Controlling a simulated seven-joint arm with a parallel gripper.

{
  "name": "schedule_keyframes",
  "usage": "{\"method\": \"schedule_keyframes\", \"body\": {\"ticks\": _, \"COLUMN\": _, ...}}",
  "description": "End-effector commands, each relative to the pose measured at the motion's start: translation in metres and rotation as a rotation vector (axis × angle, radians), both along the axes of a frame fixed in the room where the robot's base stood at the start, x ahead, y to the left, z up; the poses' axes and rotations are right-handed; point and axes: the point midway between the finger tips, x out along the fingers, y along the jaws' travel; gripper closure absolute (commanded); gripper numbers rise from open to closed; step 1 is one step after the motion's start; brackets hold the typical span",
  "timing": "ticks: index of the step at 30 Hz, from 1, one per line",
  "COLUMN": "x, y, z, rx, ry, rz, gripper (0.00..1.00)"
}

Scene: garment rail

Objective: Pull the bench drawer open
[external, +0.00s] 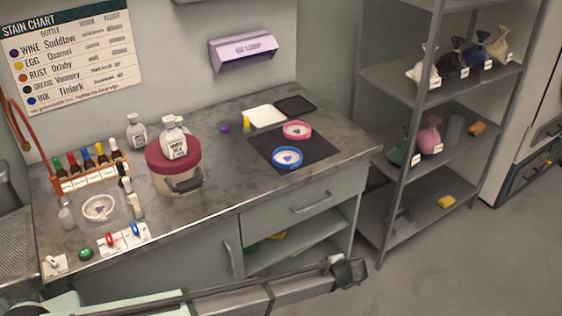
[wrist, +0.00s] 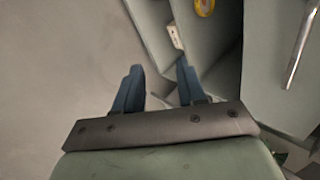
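The bench drawer (external: 290,217) is a grey-green front under the right part of the bench top in the external view. Its metal bar handle (external: 312,203) runs across it, and the drawer looks shut. My gripper (external: 349,272) is below and in front of the drawer, apart from its handle. In the wrist view my gripper (wrist: 160,82) has its two blue fingers spread, with nothing between them. A metal bar handle (wrist: 301,46) on a pale panel shows at the upper right there; I cannot tell whether it is the drawer's.
An open shelf space (external: 290,250) with yellow things lies below the drawer. A cupboard door handle (external: 229,260) is to its left. A metal shelf rack (external: 412,120) with small sacks stands to the right. The bench top (external: 225,190) holds bottles and dishes. Floor in front is clear.

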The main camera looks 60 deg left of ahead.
Motion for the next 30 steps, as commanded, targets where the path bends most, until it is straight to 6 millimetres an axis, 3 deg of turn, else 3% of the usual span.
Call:
{"method": "schedule_keyframes", "body": {"ticks": 1, "x": 0.038, "y": 0.008, "z": 0.017, "rx": 0.075, "ry": -0.016, "rz": 0.003, "gripper": 0.6}}
{"method": "schedule_keyframes", "body": {"ticks": 3, "x": 0.066, "y": 0.021, "z": 0.037, "rx": 0.188, "ry": -0.032, "rz": 0.014, "gripper": 0.6}}
{"method": "schedule_keyframes", "body": {"ticks": 8, "x": 0.098, "y": 0.043, "z": 0.07, "rx": 0.43, "ry": -0.055, "rz": 0.043, "gripper": 0.6}}
{"method": "schedule_keyframes", "body": {"ticks": 16, "x": 0.094, "y": 0.057, "z": 0.111, "rx": 0.652, "ry": -0.112, "rz": 0.112, "gripper": 0.6}}
{"method": "schedule_keyframes", "body": {"ticks": 23, "x": 0.09, "y": 0.068, "z": 0.108, "rx": 0.652, "ry": -0.136, "rz": 0.145, "gripper": 0.6}}
{"method": "schedule_keyframes", "body": {"ticks": 30, "x": 0.09, "y": 0.104, "z": 0.1, "rx": 0.651, "ry": -0.135, "rz": 0.145, "gripper": 0.6}}
